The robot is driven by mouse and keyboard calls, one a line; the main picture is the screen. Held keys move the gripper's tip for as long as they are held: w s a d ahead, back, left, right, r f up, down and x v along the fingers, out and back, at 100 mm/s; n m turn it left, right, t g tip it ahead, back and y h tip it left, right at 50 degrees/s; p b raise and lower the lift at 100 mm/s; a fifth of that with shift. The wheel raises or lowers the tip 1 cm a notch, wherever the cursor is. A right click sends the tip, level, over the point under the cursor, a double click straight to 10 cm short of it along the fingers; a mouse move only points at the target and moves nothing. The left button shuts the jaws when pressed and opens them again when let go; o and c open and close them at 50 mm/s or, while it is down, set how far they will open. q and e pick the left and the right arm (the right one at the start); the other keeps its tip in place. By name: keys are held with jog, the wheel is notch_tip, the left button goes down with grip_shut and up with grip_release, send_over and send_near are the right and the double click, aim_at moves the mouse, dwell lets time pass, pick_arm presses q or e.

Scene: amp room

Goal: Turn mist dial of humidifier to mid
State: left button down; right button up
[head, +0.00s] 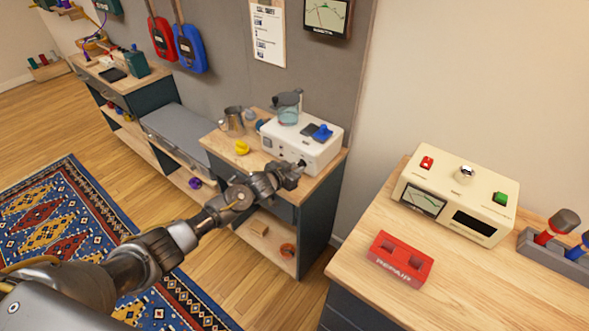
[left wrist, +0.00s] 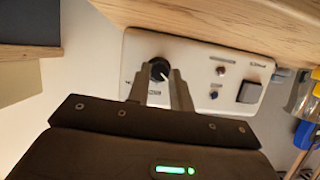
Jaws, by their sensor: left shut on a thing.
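The humidifier (head: 315,152) is a white box with a clear bluish tank (head: 288,108) and a blue part on top, on the wooden top of a dark cabinet. My left gripper (head: 299,168) reaches its front face, near the right end. In the left wrist view the white front panel (left wrist: 203,70) appears with a black round dial (left wrist: 159,69) bearing a pale pointer mark. The fingers of my left gripper (left wrist: 160,78) are shut on this dial, one on each side. The dial's printed labels are too small to read. My right gripper is not in view.
A metal pitcher (head: 233,121) and a yellow object (head: 242,147) stand left of the humidifier. A cream device (head: 455,195) and a red REPAIR box (head: 400,259) sit on the right-hand bench. The panel also has small knobs and a dark square switch (left wrist: 249,92).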

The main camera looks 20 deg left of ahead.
pick_arm(q)
jog(key=m, duration=0.1)
jog(key=m+t+y+b, duration=0.1)
jog(key=m+y, duration=0.1)
jog(key=shift+s+d+f+m+b, duration=0.1)
jog(key=shift+d+f+m+b, duration=0.15)
jog(key=shift+m+b, duration=0.15)
jog(key=shift+m+t+y+b, duration=0.65)
jog(key=shift+m+t+y, duration=0.2)
jog(key=shift+m, duration=0.75)
jog(key=shift+r, duration=0.1)
jog(key=c, duration=1.3)
grip_release()
jog(key=shift+o, duration=0.2)
jog(key=v, duration=1.1)
jog(key=shift+b, duration=0.4)
jog(key=shift+d, duration=0.1)
